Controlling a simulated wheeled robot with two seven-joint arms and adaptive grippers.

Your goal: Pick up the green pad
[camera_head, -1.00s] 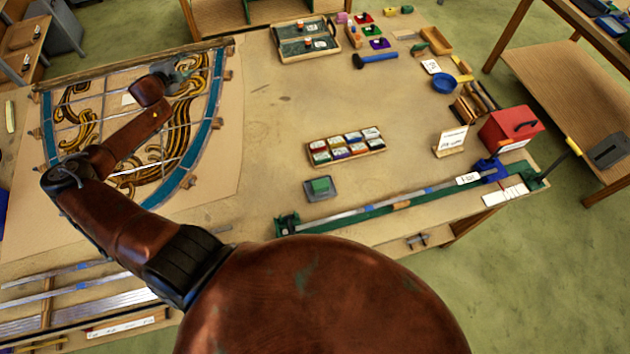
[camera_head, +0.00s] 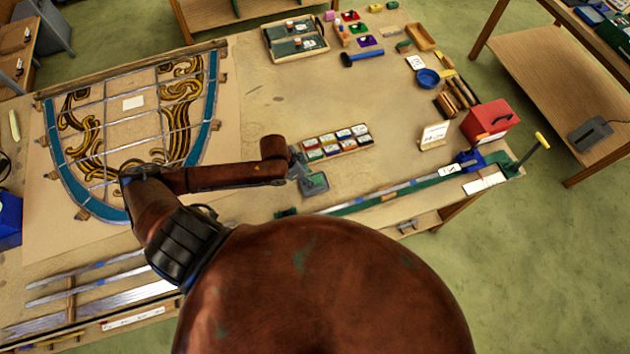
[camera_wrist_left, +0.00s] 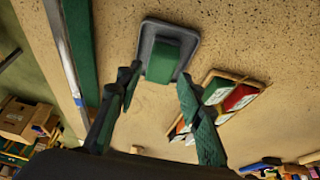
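The green pad (camera_head: 317,181) sits in a small grey tray (camera_head: 326,190) on the bench, just beyond my left gripper (camera_head: 301,166). In the left wrist view the green pad (camera_wrist_left: 163,60) rests in its tray (camera_wrist_left: 148,30) straight ahead. My left gripper (camera_wrist_left: 158,84) is open there, one finger on either side of the pad's near end. The fingers look empty, and whether they touch the pad cannot be told. In the head view my arm hides part of the tray's surroundings. My right gripper is not in view.
A wooden box of colored blocks (camera_head: 304,154) stands close beside the tray. A green-and-metal bar jig (camera_head: 400,190) runs along the front edge. The leaded panel (camera_head: 132,103) lies at left. The bench middle (camera_head: 270,100) is clear.

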